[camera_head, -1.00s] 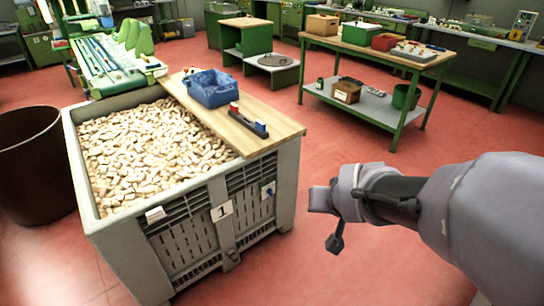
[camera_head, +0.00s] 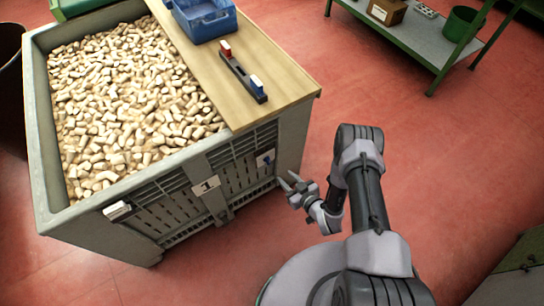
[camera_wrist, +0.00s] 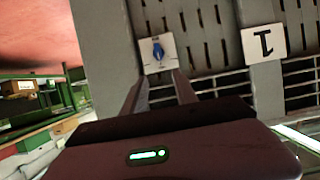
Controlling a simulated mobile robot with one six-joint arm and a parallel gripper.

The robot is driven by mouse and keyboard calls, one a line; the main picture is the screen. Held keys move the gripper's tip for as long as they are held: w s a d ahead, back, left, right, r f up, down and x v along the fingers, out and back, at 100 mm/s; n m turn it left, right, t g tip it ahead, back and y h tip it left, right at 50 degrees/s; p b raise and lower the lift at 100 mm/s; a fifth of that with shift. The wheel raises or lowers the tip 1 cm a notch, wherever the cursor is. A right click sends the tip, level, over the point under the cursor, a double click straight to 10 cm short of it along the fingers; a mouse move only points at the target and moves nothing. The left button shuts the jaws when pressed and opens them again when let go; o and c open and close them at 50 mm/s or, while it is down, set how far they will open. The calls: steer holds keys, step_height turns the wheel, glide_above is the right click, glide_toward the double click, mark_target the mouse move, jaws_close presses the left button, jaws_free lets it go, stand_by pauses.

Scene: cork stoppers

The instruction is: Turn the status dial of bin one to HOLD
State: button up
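Bin one is a large grey slatted bin (camera_head: 43,150) full of cork stoppers, with a white "1" plate (camera_head: 206,185) on its front. The status dial (camera_head: 265,158) is a small white plate with a blue knob, right of the "1" plate in the head view. In the wrist view the dial (camera_wrist: 157,52) is upper centre, and the "1" plate (camera_wrist: 264,43) appears upside down to its right. The knob looks roughly upright there; its markings are too small to read. My gripper (camera_head: 287,180) is open and empty, its fingers pointing at the bin front, apparently short of the dial.
A wooden board (camera_head: 268,60) lies across the bin top, carrying a blue crate (camera_head: 207,22) and a red, white and blue item (camera_head: 242,72). A white box (camera_head: 117,210) is on the bin's left front. A green bench (camera_head: 425,48) stands at upper right. Red floor lies clear between.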

mark_target(269, 161)
steer(key=b+x, duration=0.5)
steer(key=x, duration=0.7)
steer(key=shift+w+a+f, duration=0.15)
steer(key=shift+w+f, duration=0.05)
steer(key=shift+f, duration=0.1)
steer(key=shift+w+a, duration=0.2)
steer(key=shift+w, duration=0.15)
jaws_close()
